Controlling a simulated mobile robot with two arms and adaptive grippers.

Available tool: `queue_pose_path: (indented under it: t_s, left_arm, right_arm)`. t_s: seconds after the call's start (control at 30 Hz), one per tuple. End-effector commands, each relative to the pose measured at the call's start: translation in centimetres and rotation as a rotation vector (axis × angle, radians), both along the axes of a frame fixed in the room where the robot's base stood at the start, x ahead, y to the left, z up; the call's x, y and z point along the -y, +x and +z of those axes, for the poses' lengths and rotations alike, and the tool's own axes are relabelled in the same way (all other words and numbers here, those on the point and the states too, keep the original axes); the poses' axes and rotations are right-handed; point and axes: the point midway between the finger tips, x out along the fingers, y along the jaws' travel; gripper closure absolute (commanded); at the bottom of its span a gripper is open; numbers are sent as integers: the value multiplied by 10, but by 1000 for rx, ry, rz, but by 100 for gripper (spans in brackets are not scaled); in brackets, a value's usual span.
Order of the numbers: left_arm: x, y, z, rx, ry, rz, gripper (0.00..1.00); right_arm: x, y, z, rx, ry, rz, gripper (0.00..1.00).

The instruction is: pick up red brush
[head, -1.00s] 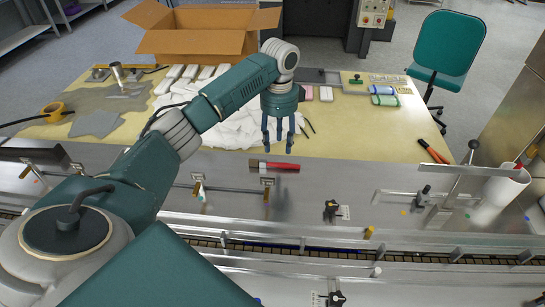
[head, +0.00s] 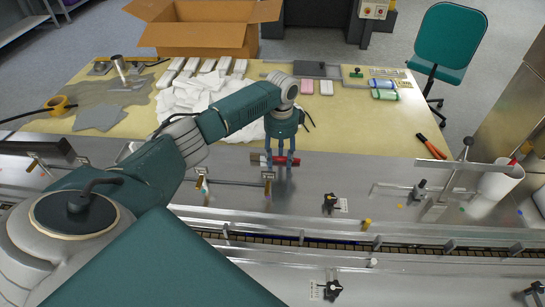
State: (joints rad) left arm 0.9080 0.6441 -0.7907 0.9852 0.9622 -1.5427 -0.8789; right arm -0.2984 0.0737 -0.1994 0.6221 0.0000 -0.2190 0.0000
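The red brush (head: 294,161) lies flat on the steel machine top, near the front edge of the yellow table. It points left to right, with a dark part at its left end. My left gripper (head: 280,162) points straight down over the brush, its fingers spread and reaching to the brush's level. The fingers cover part of the brush's middle. They look open; contact with the brush cannot be made out. My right gripper is not in view.
A metal rod with clamps (head: 235,182) runs just in front of the brush.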

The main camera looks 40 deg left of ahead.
Motion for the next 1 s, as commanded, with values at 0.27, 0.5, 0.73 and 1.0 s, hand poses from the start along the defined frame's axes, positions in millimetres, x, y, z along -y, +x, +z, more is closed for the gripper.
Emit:
queue_pose_path:
  t_s: [0.27, 0.5, 0.73, 1.0]
  left_arm:
    - [0, 0, 1, 1, 1, 0, 100]
    - [0, 0, 1, 1, 1, 0, 100]
    - [0, 1, 11, 4, 0, 0, 100]
    - [-1, 2, 60, 8, 1, 0, 100]
  right_arm:
    - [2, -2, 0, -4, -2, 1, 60]
    - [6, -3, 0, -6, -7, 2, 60]
    - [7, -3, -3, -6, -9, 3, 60]
    - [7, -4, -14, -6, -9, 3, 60]
